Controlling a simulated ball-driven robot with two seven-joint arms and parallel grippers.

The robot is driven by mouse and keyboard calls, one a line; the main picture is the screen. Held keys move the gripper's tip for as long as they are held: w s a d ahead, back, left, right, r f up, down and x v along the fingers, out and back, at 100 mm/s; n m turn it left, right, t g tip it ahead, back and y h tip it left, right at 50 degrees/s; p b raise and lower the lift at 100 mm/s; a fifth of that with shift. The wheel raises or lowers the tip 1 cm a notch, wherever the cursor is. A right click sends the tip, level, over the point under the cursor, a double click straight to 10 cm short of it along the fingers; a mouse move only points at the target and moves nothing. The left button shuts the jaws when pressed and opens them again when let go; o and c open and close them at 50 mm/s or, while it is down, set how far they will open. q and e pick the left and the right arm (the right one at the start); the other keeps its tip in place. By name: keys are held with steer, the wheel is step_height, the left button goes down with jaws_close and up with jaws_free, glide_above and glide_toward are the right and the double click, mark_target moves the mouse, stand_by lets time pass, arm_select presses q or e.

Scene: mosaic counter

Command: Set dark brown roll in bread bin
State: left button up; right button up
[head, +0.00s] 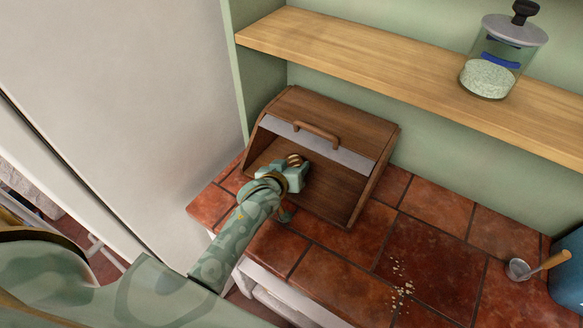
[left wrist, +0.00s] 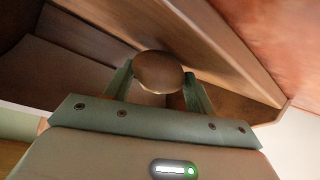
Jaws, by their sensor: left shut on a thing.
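The wooden bread bin (head: 342,206) stands on the tiled counter against the back wall, its lid rolled up and its front open. My left gripper (head: 296,163) reaches into the front opening. In the left wrist view its fingers (left wrist: 159,85) are shut on the brown roll (left wrist: 158,70), one on each side. The roll also shows as a small bit at the gripper's tip in the head view (head: 295,158). The bin's inside (left wrist: 80,65) surrounds the roll in the wrist view. I cannot tell whether the roll touches the bin's floor. My right gripper is not in view.
A wooden shelf (head: 400,72) runs above the bin and holds a glass jar (head: 488,78). Crumbs (head: 402,280) lie on the counter (head: 432,258). A scoop (head: 520,269) and a blue container (head: 567,270) are at the right. A pale panel (head: 130,100) stands close at left.

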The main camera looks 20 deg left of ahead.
arm_select(q)
steer(key=o, duration=1)
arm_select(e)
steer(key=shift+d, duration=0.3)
arm_select(q)
steer(key=shift+r, duration=0.1)
steer(key=p+v, duration=0.3)
steer(key=v, duration=0.9)
steer(key=shift+s+d, duration=0.1)
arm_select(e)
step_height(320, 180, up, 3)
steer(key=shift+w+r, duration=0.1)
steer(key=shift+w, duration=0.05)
